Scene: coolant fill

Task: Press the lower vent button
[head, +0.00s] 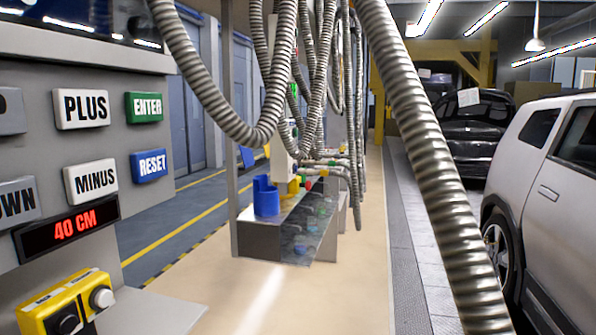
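A grey control panel (60,140) fills the left side. It carries a PLUS button (82,109), a MINUS button (91,181), a green ENTER button (144,107), a blue RESET button (149,166) and a button cut off by the left edge reading "OWN" (18,200). A red display (68,228) reads 40 CM. Below it is a yellow box (65,296) with a white round button (101,298) and a black round button (67,324). I cannot read its labels or tell which button is the lower vent button. Neither gripper is in view.
Grey corrugated hoses (430,150) hang across the middle. Behind them a low metal stand (258,236) bears a blue container (266,196) and coloured fittings. A silver car (545,200) stands right, a black car (475,130) behind. The beige floor (372,290) is clear.

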